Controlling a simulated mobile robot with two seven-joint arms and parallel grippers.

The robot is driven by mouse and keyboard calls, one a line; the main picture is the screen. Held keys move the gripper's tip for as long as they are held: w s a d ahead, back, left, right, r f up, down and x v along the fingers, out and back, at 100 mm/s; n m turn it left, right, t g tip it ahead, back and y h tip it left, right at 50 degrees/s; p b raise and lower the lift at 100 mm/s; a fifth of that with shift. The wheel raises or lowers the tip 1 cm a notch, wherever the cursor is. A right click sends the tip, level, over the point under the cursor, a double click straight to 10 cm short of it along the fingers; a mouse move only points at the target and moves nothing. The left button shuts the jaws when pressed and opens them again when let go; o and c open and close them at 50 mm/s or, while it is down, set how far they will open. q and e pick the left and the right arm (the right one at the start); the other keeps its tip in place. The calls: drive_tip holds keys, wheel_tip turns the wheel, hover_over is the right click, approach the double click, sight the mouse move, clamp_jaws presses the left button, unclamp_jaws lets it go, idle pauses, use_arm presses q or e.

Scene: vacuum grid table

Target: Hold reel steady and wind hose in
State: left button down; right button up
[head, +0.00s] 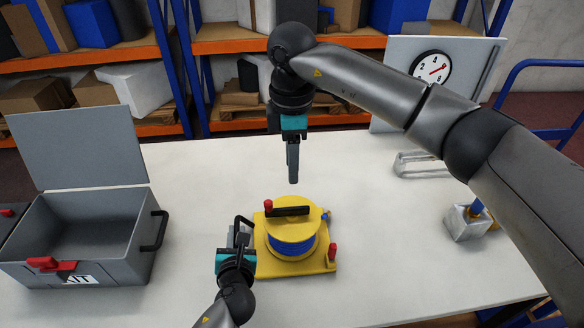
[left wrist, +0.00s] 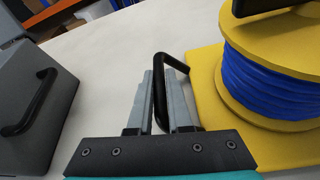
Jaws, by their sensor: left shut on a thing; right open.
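A yellow hose reel (head: 290,233) stands on a yellow base plate (head: 310,266) on the white table. Blue hose (head: 296,250) is wound on its drum; the drum also shows in the left wrist view (left wrist: 265,80). A black crank with a red knob (head: 268,204) lies across the reel's top. My left gripper (head: 238,238) is shut on the black handle (left wrist: 172,66) at the left side of the base. My right gripper (head: 293,182) hangs above and behind the reel, fingers pointing down, open and empty, apart from the crank.
An open grey case (head: 92,222) with a red latch stands at the left. At the right are a metal block (head: 465,222), a metal bracket (head: 420,163) and a panel with a gauge (head: 432,68). Shelves stand behind.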

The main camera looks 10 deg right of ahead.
use_arm(q)
drive_tip(key=c, duration=0.8)
unclamp_jaws()
drive_tip(key=shift+o, duration=0.2)
